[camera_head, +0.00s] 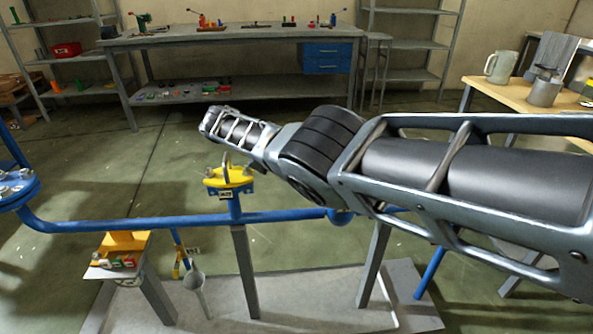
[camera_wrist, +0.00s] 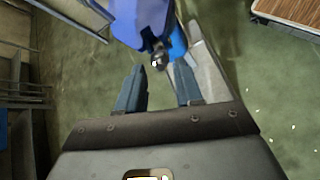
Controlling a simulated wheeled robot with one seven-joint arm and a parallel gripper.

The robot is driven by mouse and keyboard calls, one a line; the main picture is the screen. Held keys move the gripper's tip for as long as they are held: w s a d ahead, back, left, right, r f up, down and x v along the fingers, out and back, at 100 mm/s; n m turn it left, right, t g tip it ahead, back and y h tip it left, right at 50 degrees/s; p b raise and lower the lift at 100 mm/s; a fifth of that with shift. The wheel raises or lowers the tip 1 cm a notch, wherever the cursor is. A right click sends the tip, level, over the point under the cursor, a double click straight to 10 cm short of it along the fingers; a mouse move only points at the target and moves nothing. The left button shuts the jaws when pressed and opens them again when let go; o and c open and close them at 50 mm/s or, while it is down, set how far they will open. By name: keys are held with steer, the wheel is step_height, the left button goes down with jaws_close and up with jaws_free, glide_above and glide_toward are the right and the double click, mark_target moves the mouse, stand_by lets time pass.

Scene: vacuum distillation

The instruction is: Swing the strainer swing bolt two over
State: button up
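In the wrist view, my gripper (camera_wrist: 158,78) has its two dark fingers apart, with only floor showing between them. Just beyond the fingertips is a dark bolt-like part (camera_wrist: 158,60) with a pale end, at the lower edge of a large blue body (camera_wrist: 145,20). I cannot tell whether this is the strainer and swing bolt two, or whether a finger touches it. In the head view, my arm crosses from the right, and my fingers cannot be made out. A yellow fitting (camera_head: 229,177) with a tag stands on the blue pipe (camera_head: 150,223), below the arm's end.
A yellow block (camera_head: 125,241) and small coloured parts sit on a stand at the lower left. A blue flange (camera_head: 14,190) is at the left edge. A workbench (camera_head: 230,38) stands behind, and a wooden table (camera_head: 520,95) at right. Open floor lies between.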

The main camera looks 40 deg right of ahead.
steer(key=b+v, duration=0.4)
steer(key=v, duration=0.2)
steer(key=shift+a, duration=0.1)
